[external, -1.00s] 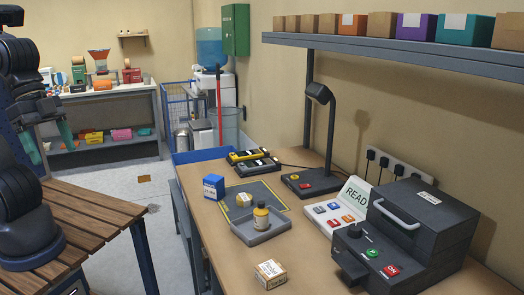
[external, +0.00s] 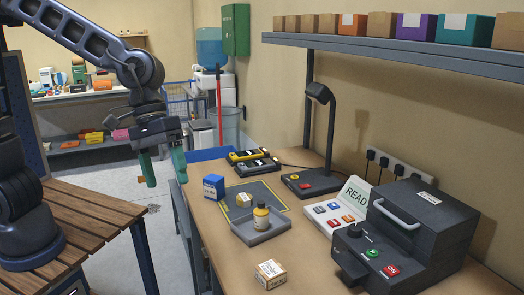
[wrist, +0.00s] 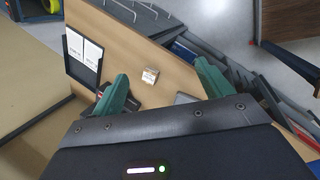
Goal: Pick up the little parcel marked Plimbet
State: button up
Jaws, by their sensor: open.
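A small cream-and-brown box (external: 270,274) with print on its faces sits at the near edge of the workbench. A smaller pale yellowish box (external: 244,200) lies on the dark mat, and a blue-and-white box (external: 214,187) stands beside that mat. I cannot read Plimbet on any of them. My gripper (external: 166,183) is open and empty, in the air left of the bench's far part, pointing down. In the wrist view, a small light box (wrist: 150,75) shows on the tan surface between the two green fingers; I cannot tell which box it is.
A yellow-capped bottle (external: 261,215) stands in a grey tray (external: 274,231). A black lamp (external: 320,95), a READ panel (external: 352,192) and a dark machine (external: 425,220) occupy the right side. A shelf (external: 390,52) with boxes hangs above. The bench front is mostly clear.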

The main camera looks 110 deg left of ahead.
jog(key=w+a+f+n, duration=0.6)
jog(key=w+f+n, duration=0.15)
jog(key=w, duration=0.25)
jog(key=n, duration=0.5)
send_over(269, 266)
jog(key=f, duration=1.4)
jog(key=shift+s+a+f, duration=0.3)
jog(key=shift+f, duration=0.45)
jog(key=shift+h, duration=0.3)
jog(key=x, duration=0.4)
jog(key=shift+s+a+f, duration=0.15)
jog(key=shift+s+f, duration=0.15)
jog(key=c, duration=1.1)
